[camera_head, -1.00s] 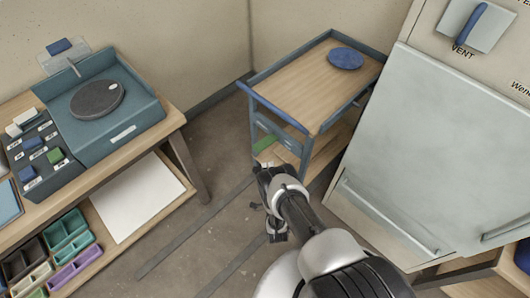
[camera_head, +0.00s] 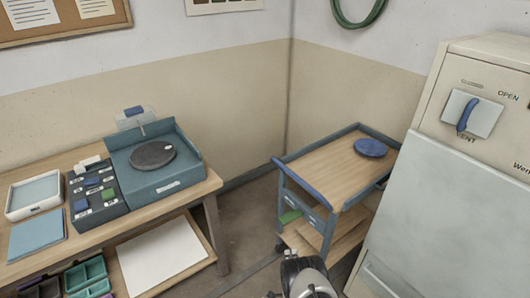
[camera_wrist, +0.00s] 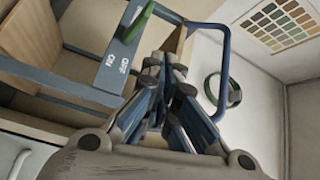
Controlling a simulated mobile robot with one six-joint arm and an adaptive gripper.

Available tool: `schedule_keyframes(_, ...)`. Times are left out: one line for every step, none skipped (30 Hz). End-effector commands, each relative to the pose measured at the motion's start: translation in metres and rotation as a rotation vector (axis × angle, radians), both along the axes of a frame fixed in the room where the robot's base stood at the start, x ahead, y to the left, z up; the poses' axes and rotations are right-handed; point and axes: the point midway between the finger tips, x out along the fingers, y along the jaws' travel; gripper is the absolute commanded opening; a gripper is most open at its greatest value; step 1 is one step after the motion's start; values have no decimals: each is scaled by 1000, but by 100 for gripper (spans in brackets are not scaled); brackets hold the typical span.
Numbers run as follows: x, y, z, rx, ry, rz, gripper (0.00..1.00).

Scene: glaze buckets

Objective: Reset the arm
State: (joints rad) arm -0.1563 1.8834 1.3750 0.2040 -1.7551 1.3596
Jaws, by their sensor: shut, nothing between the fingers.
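My gripper (camera_wrist: 164,66) shows in the wrist view with its dark fingers closed together and nothing between them. In that view it points toward the blue-grey cart (camera_wrist: 80,82), with the cart's blue handle (camera_wrist: 222,75) beyond the fingers. In the head view my arm shows only at the bottom edge, in front of the cart (camera_head: 330,215); the fingers cannot be made out there.
A round blue disc (camera_head: 371,147) lies on the cart's top. A large white cabinet (camera_head: 440,200) with a blue lever (camera_head: 466,115) stands at right. A workbench (camera_head: 205,190) at left holds a turntable unit (camera_head: 152,155). Floor shows between bench and cart.

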Motion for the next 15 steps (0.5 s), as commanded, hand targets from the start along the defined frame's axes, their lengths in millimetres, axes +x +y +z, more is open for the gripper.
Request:
schedule_keyframes(14, 1, 11, -11, 11, -1, 0)
schedule_keyframes(21, 2, 16, -20, 22, -1, 0)
schedule_keyframes(30, 3, 23, -31, 38, -1, 0)
schedule_keyframes(38, 3, 29, -41, 49, -2, 0)
schedule_keyframes(45, 4, 35, -50, 61, -1, 0)
schedule_keyframes(56, 5, 45, -66, 80, 0, 0)
schedule_keyframes(65, 5, 53, -77, 94, 1, 0)
schedule_keyframes(73, 6, 63, -91, 111, 1, 0)
schedule_keyframes(85, 7, 77, -110, 132, 3, 0)
schedule_keyframes(94, 7, 88, -126, 152, 6, 0)
schedule_keyframes(102, 8, 100, -144, 174, 9, 0)
schedule_keyframes(112, 8, 118, -169, 203, 15, 0)
schedule_keyframes(119, 8, 131, -189, 223, 20, 0)
schedule_keyframes(124, 9, 144, -208, 247, 26, 0)
schedule_keyframes(130, 9, 162, -235, 277, 35, 0)
